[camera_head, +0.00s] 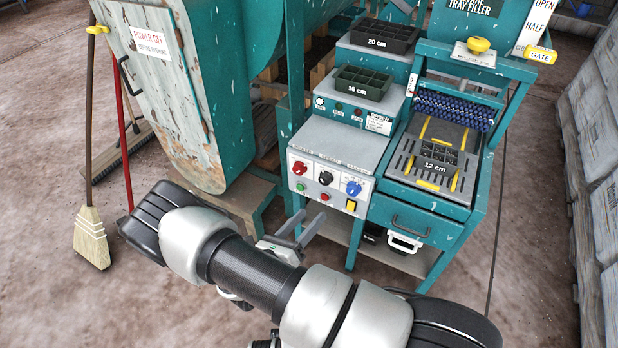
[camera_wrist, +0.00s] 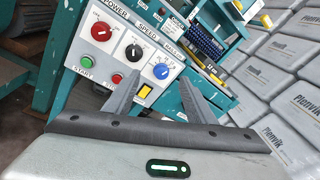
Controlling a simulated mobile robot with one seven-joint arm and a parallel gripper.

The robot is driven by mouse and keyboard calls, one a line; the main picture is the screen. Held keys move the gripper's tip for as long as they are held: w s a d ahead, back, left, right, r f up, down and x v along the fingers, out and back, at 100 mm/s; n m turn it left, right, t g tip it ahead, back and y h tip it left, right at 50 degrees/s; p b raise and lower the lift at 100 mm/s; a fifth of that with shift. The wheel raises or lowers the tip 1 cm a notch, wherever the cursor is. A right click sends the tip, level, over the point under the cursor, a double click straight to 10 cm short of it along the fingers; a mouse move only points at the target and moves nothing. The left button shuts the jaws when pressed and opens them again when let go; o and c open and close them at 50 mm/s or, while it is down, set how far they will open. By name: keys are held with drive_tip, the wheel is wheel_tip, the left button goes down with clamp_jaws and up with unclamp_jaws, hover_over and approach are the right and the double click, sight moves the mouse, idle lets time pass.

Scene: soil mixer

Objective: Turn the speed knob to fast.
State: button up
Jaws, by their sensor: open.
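The speed knob (camera_head: 325,178) is the black middle knob of three on the white control panel (camera_head: 309,193). In the wrist view the same knob (camera_wrist: 133,51) sits under the SPEED label, with a light mark on its face; its exact setting is too small to read. My gripper (camera_head: 310,223) is open and empty, in front of and below the panel in the head view. In the wrist view its two fingertips (camera_wrist: 160,76) point up toward the panel, apart from each other, with the speed knob up and left of the left fingertip. No contact with the knob shows.
A red power knob (camera_wrist: 101,31) and a blue knob (camera_wrist: 161,71) flank the speed knob. Below are a green button (camera_wrist: 86,62), a red button (camera_wrist: 116,78) and a yellow switch (camera_wrist: 145,91). A broom (camera_head: 91,235) stands left; stacked bags (camera_head: 606,205) stand right.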

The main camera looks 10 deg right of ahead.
wheel_tip(320, 180, down, 3)
drive_tip(key=a+n+t+y, duration=0.2)
drive_tip(key=n, duration=0.2)
drive_tip(key=t+y+b, duration=0.1)
approach(323, 182)
drive_tip(key=shift+n, duration=0.4)
drive_tip(key=x, duration=0.8)
drive_tip(key=shift+c, duration=0.4)
drive_tip(key=shift+s, duration=0.1)
drive_tip(key=c, duration=1)
drive_tip(key=shift+o, duration=0.2)
